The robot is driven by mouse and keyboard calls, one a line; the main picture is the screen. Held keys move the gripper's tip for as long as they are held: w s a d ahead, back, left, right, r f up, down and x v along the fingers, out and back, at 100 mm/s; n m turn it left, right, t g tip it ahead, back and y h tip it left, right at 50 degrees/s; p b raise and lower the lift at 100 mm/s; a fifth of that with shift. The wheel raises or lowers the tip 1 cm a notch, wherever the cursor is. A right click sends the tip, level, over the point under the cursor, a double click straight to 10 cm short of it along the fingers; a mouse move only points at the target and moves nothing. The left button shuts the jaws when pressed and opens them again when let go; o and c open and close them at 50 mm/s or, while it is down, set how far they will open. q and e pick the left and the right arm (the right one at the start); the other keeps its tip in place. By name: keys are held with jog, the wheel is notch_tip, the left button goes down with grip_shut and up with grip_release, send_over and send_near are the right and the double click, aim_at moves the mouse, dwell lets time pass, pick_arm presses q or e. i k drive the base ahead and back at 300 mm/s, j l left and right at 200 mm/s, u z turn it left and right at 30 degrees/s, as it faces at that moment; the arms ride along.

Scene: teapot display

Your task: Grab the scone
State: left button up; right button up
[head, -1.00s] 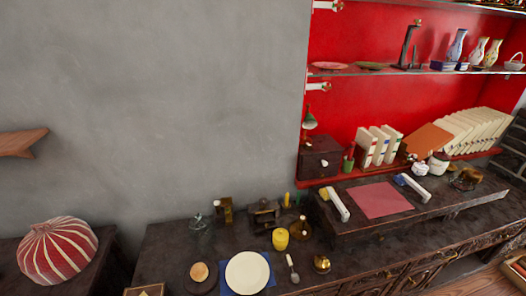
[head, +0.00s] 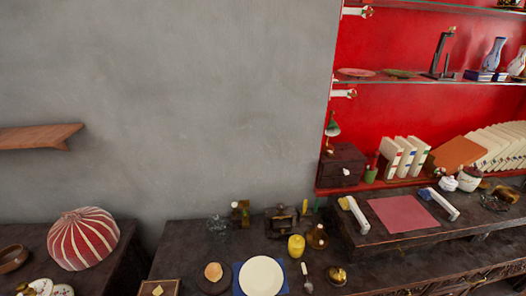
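The scone (head: 213,271) is a small round golden-brown piece. It sits on a dark round plate or board (head: 206,286) on the dark counter, left of a white plate. Neither of my grippers shows in the head view.
A white plate (head: 261,276) lies on a blue cloth right of the scone, with a spoon (head: 307,279) beside it. A yellow candle (head: 296,246) and brass pieces stand behind. A small framed box (head: 160,288) is left of the scone. A striped red dome (head: 83,239) stands on the left table.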

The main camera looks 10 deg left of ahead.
aim_at(213, 272)
jog(key=u, duration=0.9)
